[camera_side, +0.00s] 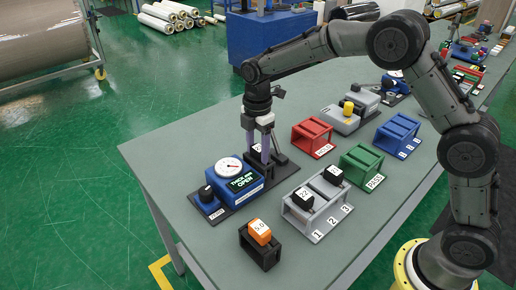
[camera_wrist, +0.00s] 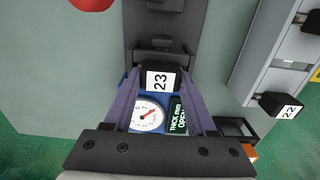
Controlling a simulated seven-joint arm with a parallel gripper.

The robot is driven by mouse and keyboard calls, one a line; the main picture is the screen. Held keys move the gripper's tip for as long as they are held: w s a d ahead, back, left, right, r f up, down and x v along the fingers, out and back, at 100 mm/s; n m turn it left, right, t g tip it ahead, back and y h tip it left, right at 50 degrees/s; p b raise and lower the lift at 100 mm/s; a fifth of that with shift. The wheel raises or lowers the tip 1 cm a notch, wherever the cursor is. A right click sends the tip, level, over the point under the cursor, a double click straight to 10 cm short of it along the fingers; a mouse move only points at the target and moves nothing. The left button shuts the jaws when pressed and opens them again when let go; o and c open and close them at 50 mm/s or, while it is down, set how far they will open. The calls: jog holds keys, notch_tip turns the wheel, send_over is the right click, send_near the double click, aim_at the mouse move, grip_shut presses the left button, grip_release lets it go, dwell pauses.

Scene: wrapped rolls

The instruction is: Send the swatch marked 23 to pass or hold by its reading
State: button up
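The swatch marked 23 (camera_wrist: 160,80) is a black block with a white label, seen between the purple fingers of my gripper (camera_wrist: 160,74) in the wrist view. The fingertips appear to press on both its sides. In the side view my gripper (camera_side: 265,155) points down behind the blue thickness gauge (camera_side: 232,181), partly hiding the swatch; I cannot tell whether it is clear of the black base. The gauge has a white dial (camera_wrist: 148,115), and its display (camera_wrist: 178,118) reads OPEN. The green PASS tray (camera_side: 364,164) stands to the right.
A grey rack (camera_side: 318,238) numbered 1, 2, 3 holds swatch 22 (camera_side: 303,198) and another swatch (camera_side: 333,175). An orange 5.0 block (camera_side: 260,232) sits in a black stand. A red tray (camera_side: 312,137), a blue tray (camera_side: 398,134) and a grey device with a yellow knob (camera_side: 349,107) stand behind.

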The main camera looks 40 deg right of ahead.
jog(key=o, duration=0.5)
